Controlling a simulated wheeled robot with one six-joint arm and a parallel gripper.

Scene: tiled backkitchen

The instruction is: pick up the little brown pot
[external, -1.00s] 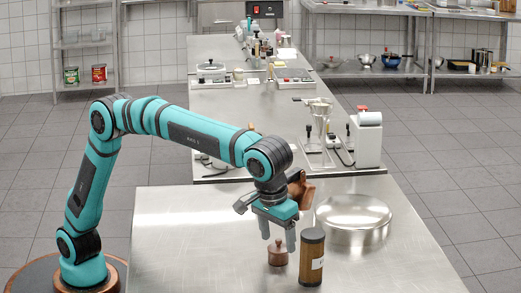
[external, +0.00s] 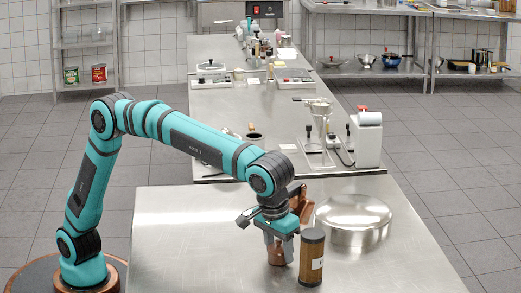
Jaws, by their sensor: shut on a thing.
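The little brown pot (external: 276,257) stands on the near steel table, just left of a brown jar. My gripper (external: 279,250) points down over it, with its fingers lowered around the pot and shut on it. The fingers and palm hide the pot's lid and upper part. I cannot tell any gap between the pot and the table.
The brown jar (external: 312,257) with a pale label stands close on the right of my gripper. A round steel lidded dish (external: 353,212) is behind it. A brown object (external: 297,200) is partly hidden behind my wrist. The left part of the near table (external: 180,235) is clear.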

